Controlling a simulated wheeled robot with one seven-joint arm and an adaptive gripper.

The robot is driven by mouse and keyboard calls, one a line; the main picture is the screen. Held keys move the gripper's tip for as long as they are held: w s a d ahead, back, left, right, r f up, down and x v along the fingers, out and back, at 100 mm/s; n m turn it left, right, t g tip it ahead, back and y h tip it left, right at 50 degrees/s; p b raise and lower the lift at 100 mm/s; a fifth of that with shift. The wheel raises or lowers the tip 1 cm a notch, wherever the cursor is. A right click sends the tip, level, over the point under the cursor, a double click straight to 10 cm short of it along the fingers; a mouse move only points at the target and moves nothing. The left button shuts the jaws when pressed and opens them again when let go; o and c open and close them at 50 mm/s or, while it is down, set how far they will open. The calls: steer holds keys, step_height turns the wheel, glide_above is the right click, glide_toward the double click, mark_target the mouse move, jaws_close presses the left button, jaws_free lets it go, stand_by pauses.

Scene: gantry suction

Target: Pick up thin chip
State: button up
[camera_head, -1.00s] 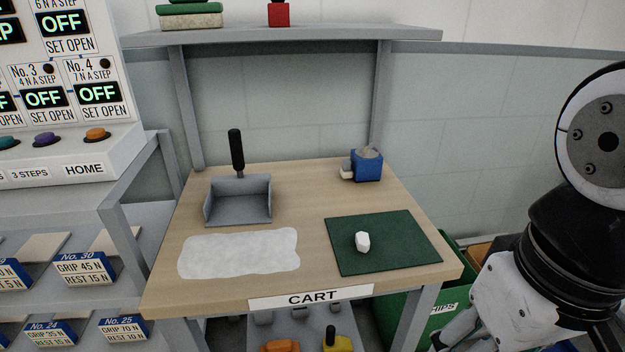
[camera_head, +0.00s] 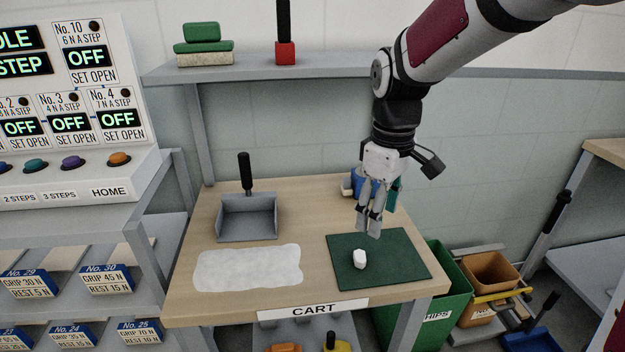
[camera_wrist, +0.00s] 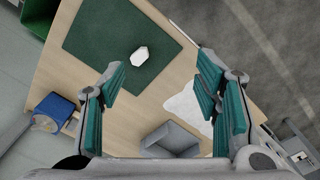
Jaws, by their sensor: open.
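A small white faceted chip (camera_head: 359,259) lies on a dark green mat (camera_head: 400,264) at the right side of the cart top. It also shows on the mat in the wrist view (camera_wrist: 140,56). My gripper (camera_head: 368,232) hangs above the back part of the mat, fingers pointing down. In the wrist view its teal-padded fingers (camera_wrist: 162,92) are spread apart with nothing between them. The chip is beyond the fingertips and apart from them.
A grey dustpan (camera_head: 247,218) and a white patch (camera_head: 247,268) lie on the left of the cart top (camera_head: 300,215). A blue container (camera_head: 367,185) stands behind my gripper, partly hidden. A shelf (camera_head: 330,68) spans the back. A green bin (camera_head: 448,290) stands right of the cart.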

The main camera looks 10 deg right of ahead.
steer(key=w+f+n+p, duration=0.2)
steer(key=w+f+n, duration=0.1)
steer(key=w+f, duration=0.3)
glide_above(361, 255)
steer(key=f, duration=0.7)
steer(key=shift+s+a+f+b, duration=0.15)
steer(key=shift+s+a+b, duration=0.1)
steer(key=shift+a+b, duration=0.15)
steer(key=shift+w+d+f, duration=0.15)
steer(key=shift+f, duration=1.1)
steer(key=shift+w+d+f, duration=0.1)
steer(key=shift+d+f, duration=0.05)
steer(key=shift+f, duration=1.1)
steer(key=c, duration=0.9)
